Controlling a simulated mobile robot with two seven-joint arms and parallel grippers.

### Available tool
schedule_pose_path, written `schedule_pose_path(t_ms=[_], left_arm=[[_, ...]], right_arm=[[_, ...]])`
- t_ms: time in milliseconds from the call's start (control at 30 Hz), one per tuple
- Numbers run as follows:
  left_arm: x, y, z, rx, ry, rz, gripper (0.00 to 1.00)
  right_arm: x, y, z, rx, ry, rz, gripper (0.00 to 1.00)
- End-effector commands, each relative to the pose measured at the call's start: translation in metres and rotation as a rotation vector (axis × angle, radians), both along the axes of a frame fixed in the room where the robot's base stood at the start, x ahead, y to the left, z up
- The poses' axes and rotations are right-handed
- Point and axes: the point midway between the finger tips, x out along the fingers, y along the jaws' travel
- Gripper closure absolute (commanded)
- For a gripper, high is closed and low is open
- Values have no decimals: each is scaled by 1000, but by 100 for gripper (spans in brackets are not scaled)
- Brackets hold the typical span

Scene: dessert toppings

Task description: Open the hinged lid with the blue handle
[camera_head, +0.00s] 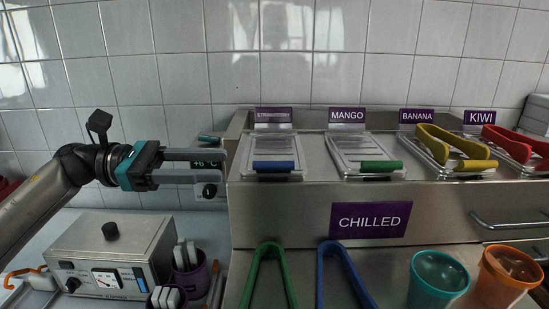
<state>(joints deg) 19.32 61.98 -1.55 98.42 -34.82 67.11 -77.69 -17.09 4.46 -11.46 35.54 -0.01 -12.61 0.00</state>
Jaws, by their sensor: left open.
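The hinged lid with the blue handle (273,166) is the leftmost on the steel chilled counter, under a purple label with hard-to-read text. Its clear panel (270,144) lies flat, and the lid looks shut. My left gripper (224,165) comes in from the left, with its two fingers spread and pointing right. Its fingertips are just left of the counter's left side, at about the height of the blue handle in the picture, and apart from the handle. Nothing is between the fingers. My right gripper is not in view.
A green-handled lid (381,165) is under the MANGO label. Yellow tongs (455,150) and red tongs (515,143) lie on the lids further right. Green tongs (271,270), blue tongs (342,270) and two cups stand in front. A control box (108,254) is at lower left.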

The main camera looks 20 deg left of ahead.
Motion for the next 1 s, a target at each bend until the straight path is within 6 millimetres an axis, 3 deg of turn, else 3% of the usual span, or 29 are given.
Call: schedule_pose_path(t_ms=[300,500,933,1000], left_arm=[[18,-64,4,-3,-1,-3,52],[26,-90,2,-3,0,-1,52],[29,-100,0,-2,2,1,52],[29,-100,0,-2,2,1,58]], right_arm=[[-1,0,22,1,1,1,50],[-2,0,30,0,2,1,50],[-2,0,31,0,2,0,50],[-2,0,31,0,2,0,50]])
